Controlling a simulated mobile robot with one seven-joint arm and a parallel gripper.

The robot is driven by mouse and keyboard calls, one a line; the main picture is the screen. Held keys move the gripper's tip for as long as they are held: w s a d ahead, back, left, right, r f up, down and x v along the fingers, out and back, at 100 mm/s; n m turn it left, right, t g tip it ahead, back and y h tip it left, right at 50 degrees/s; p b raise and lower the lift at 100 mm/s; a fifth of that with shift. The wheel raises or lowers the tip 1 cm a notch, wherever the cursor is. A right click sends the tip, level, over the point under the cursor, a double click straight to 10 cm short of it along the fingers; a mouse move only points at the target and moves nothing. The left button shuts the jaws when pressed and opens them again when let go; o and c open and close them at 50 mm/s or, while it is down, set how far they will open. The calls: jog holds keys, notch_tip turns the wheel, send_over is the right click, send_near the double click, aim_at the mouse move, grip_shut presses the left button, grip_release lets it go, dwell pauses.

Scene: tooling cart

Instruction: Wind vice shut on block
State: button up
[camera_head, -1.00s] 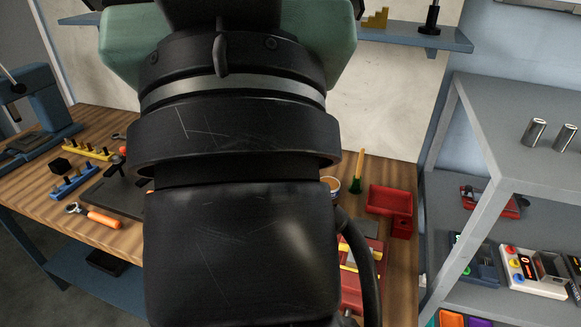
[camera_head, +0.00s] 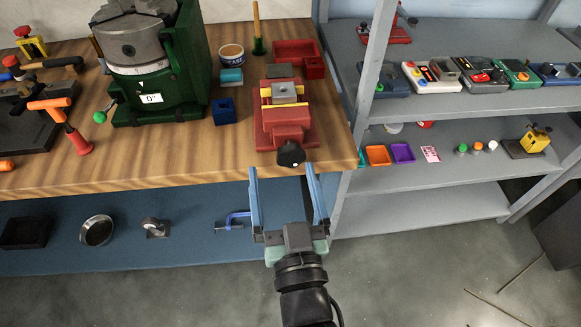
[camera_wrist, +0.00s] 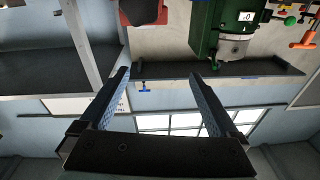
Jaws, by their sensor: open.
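The red vice (camera_head: 285,130) stands near the front edge of the wooden bench in the head view. A grey block (camera_head: 284,91) sits between its yellow jaw faces; whether both faces touch it is too small to tell. A black knob (camera_head: 291,154) is on the vice's front end, towards me. My gripper (camera_head: 283,170) is open and empty, its two blue fingers spread wide just in front of the bench edge. The fingertips lie near the knob, one to each side in the picture, not gripping it. In the wrist view my gripper's fingers (camera_wrist: 159,80) are also apart with nothing between them.
A green-based chuck (camera_head: 135,50) stands left of the vice, with a blue block (camera_head: 224,111) between them. A red tray (camera_head: 297,52) is behind. Grey shelving (camera_head: 440,120) rises close on the right. A blue clamp (camera_head: 233,220) lies on the lower shelf.

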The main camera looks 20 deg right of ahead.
jog(key=g, duration=0.1)
send_near(291, 161)
jog(key=shift+m+h, duration=0.3)
jog(key=x, duration=1)
jog(key=shift+w+a, duration=0.1)
jog(key=shift+w, duration=0.05)
jog(key=c, duration=1.4)
jog(key=shift+o, duration=0.2)
jog(key=shift+m, duration=0.4)
